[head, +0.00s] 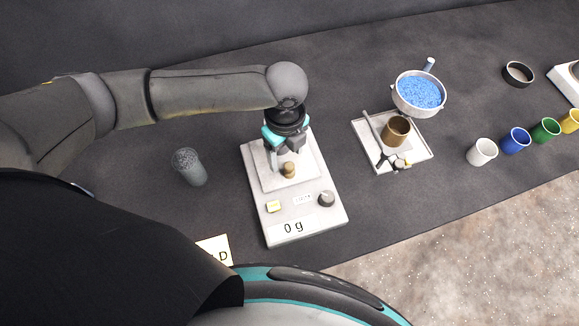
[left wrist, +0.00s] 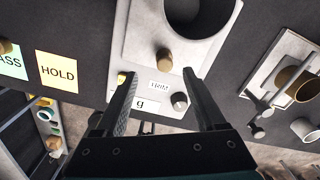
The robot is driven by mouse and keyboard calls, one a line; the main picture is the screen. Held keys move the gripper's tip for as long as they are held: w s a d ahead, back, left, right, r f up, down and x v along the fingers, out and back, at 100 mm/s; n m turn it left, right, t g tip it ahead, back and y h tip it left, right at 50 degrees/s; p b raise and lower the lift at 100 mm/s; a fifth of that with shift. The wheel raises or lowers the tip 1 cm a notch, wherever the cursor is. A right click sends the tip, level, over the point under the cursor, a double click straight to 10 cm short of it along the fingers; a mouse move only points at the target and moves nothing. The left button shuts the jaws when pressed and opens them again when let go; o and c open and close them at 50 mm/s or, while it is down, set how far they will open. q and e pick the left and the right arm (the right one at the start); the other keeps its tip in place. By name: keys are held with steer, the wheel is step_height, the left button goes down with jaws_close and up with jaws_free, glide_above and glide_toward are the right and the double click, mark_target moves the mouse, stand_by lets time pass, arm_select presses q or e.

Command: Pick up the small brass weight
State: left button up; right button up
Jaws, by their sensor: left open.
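The small brass weight (head: 289,170) stands upright on the pan of the white scale (head: 312,205), near the pan's front edge. In the left wrist view the weight (left wrist: 164,59) lies just beyond the fingertips, roughly centred between them. My left gripper (head: 283,150) is open and empty, over the pan, just behind the weight in the head view. Its two fingers also show in the left wrist view (left wrist: 160,76), apart from the weight. The scale's display reads 0 g.
A round vessel (left wrist: 172,22) stands on the pan behind the weight. A grey cup (head: 190,167) stands left of the scale. Right are a tray (head: 420,158) with a brass cup (head: 396,131), a pot of blue grains (head: 419,93) and several coloured cups.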

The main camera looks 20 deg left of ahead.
mark_target(290, 165)
arm_select(q)
steer(key=shift+w+d+f, duration=0.15)
steer(key=shift+f, duration=1.65)
steer(key=shift+w+d+f, duration=0.1)
steer(key=shift+d+f, duration=0.05)
steer(key=shift+f, duration=1.65)
steer(key=shift+c, duration=0.3)
jaws_close()
